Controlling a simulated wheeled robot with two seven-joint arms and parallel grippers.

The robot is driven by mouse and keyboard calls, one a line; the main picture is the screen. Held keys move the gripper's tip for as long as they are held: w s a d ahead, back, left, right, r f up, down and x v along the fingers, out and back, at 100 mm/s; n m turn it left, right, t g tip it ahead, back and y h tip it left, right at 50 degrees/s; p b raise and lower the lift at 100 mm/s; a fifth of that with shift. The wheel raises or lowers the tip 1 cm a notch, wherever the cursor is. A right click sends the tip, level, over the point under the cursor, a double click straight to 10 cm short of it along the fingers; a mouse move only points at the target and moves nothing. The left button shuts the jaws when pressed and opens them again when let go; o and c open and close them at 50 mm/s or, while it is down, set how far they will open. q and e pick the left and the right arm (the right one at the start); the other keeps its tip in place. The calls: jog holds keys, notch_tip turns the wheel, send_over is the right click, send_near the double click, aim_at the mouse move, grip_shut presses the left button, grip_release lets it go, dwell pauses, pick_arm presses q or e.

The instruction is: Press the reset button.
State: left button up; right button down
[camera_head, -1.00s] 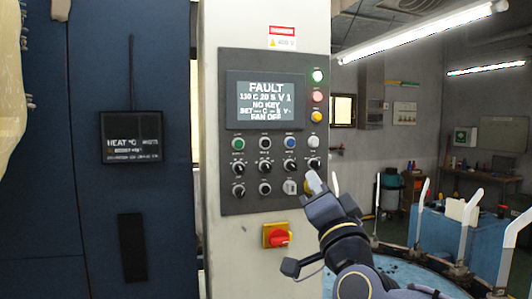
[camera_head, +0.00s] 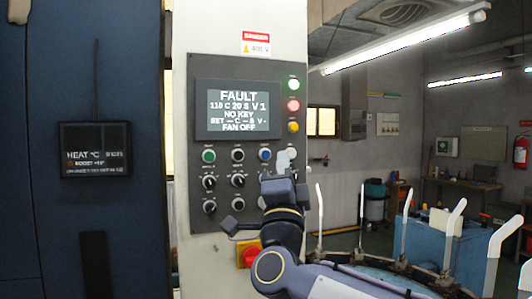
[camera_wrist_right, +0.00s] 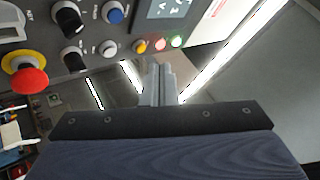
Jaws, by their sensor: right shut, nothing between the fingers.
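The control panel (camera_head: 198,120) stands upright on a pale column, with a lit screen (camera_head: 237,110) that reads FAULT and NO KEY. My right gripper (camera_head: 287,160) is shut and empty, in front of the panel's right side, just right of the blue button. It hides controls behind it. The wrist view shows the fingers (camera_wrist_right: 158,85) and the blue button (camera_wrist_right: 113,12). My left gripper is not in view.
The wrist view shows a red mushroom button (camera_wrist_right: 28,78) on yellow and black knobs (camera_wrist_right: 68,20). A blue machine with upright white forms (camera_head: 405,222) stands at the right.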

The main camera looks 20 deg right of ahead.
aim_at(266, 155)
jog(key=shift+w+d+p, duration=0.2)
jog(key=shift+w+p, duration=0.95)
jog(key=shift+w, duration=2.4)
jog(key=shift+w, duration=0.15)
jog(key=shift+w, duration=0.25)
jog(key=shift+w, duration=0.45)
jog(key=shift+b, duration=0.3)
jog(key=shift+s+f+b, duration=0.15)
jog(key=shift+s+b, duration=0.4)
jog(key=shift+b, duration=0.05)
jog(key=shift+s, duration=0.3)
